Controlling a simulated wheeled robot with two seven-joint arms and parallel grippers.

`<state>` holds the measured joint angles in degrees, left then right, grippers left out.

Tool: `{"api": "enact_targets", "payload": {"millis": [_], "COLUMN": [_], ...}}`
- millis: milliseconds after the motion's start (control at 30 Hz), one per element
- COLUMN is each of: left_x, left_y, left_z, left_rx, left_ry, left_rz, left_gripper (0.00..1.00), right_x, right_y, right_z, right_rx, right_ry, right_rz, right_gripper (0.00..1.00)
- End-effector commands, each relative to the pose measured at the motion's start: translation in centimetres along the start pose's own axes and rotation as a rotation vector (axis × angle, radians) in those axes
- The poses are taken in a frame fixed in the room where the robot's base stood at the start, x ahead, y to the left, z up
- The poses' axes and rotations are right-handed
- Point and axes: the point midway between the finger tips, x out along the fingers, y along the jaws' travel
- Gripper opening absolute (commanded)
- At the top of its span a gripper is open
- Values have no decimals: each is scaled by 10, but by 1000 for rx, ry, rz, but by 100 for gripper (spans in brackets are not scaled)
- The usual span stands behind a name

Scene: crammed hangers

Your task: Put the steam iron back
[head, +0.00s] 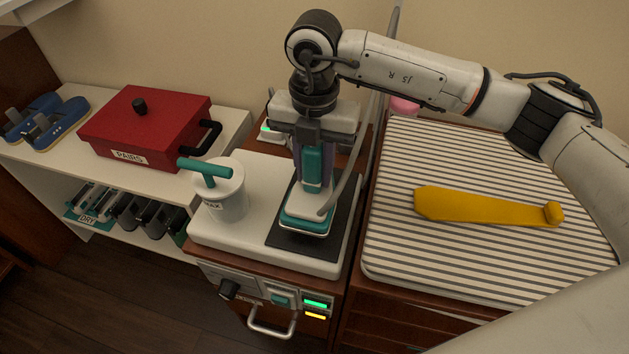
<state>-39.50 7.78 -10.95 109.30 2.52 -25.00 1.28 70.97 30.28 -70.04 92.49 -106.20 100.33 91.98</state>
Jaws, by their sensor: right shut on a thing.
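The steam iron (308,217) is white and teal, with a grey cord rising from it. It is over the dark rest pad (290,237) on the white station top, with its base facing down; I cannot tell whether it touches the pad. My right gripper (312,160) comes down from above and is shut on the iron's teal handle. The fingers partly hide the handle. My left gripper is not in view.
A white pot with a teal handle (226,195) stands left of the iron. A red box (150,125) sits on the white shelf further left. A striped board (480,258) with a yellow tie (485,207) lies to the right.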

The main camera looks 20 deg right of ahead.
Motion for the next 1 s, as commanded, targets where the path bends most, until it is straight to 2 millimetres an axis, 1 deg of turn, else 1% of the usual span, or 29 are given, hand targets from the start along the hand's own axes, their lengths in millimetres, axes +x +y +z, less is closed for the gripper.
{"api": "enact_targets", "payload": {"millis": [100,233,300,500,633,667,733,767,1000], "left_x": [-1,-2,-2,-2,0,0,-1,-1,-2], "left_y": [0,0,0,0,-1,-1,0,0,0], "left_z": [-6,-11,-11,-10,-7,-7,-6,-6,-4], "left_rx": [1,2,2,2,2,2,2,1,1], "left_ry": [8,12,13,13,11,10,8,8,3], "left_rz": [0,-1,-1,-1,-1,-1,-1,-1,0], "left_gripper": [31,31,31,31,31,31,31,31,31], "right_x": [16,33,36,36,41,41,41,41,40], "right_y": [-1,0,0,0,0,0,0,0,0], "right_z": [0,0,0,0,0,0,0,0,0], "right_rx": [0,-1,-1,-1,-1,-1,-1,-1,-1], "right_ry": [2,1,-1,-1,-1,0,0,0,1], "right_rz": [-1,0,1,2,2,-1,-1,-1,-1], "right_gripper": [0,0,0,0,0,30,42,45,45]}}
